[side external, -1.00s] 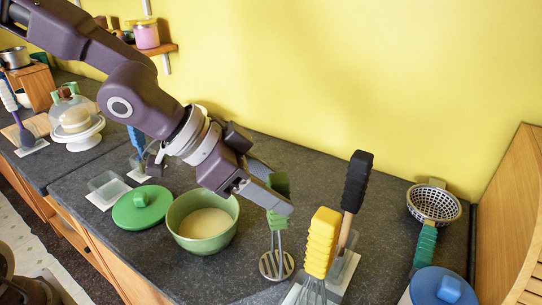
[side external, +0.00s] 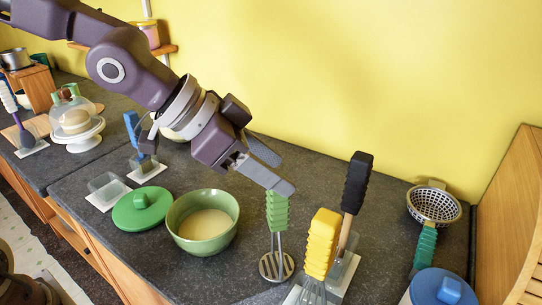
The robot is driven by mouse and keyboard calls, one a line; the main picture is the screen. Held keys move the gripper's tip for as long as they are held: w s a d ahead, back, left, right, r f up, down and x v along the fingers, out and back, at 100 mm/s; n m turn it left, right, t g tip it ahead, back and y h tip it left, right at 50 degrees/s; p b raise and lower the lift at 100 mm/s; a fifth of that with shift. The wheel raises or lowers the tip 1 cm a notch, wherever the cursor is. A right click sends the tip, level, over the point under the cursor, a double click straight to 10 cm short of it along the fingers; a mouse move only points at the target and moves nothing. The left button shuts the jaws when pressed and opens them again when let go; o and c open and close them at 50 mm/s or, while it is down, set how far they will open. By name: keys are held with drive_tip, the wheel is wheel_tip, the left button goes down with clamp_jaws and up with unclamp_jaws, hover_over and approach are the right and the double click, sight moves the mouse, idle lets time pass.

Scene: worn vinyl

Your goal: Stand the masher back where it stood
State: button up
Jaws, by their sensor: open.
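The masher has a ribbed green handle (side external: 277,212) and a round slotted metal head (side external: 276,266). It stands upright, head down, on the dark counter, right of the green bowl. An empty clear holder on a white base (side external: 107,189) stands left of the green lid.
A green bowl (side external: 182,243) of pale contents and a green lid (side external: 142,207) are left of the masher. A yellow-handled whisk (side external: 322,242) and a black-handled tool (side external: 356,182) stand close on its right. A strainer (side external: 434,205) and blue lid (side external: 442,288) are farther right.

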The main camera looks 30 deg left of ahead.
drive_tip(key=shift+r, duration=0.85)
drive_tip(key=shift+v, duration=3.6)
drive_tip(key=s+a+f+n+g+y, duration=0.1)
drive_tip(key=s+a+f+y, duration=0.25)
drive_tip(key=f, duration=0.25)
drive_tip(key=s+a+f+n+g+y, duration=0.1)
drive_tip(key=s+a+f+y, duration=0.1)
drive_tip(key=a+f+y, duration=0.35)
drive_tip(key=s+a+r+n+h, duration=0.1)
drive_tip(key=s+a+r+n, duration=0.1)
drive_tip(key=s, duration=0.3)
drive_tip(key=s+a+r+n+t+h, duration=0.1)
drive_tip(key=s+a+r+n, duration=0.1)
drive_tip(key=s+a+n, duration=0.2)
drive_tip(key=shift+s+a+n+h, duration=0.3)
drive_tip(key=shift+s+n+h, duration=0.1)
drive_tip(key=shift+s, duration=0.7)
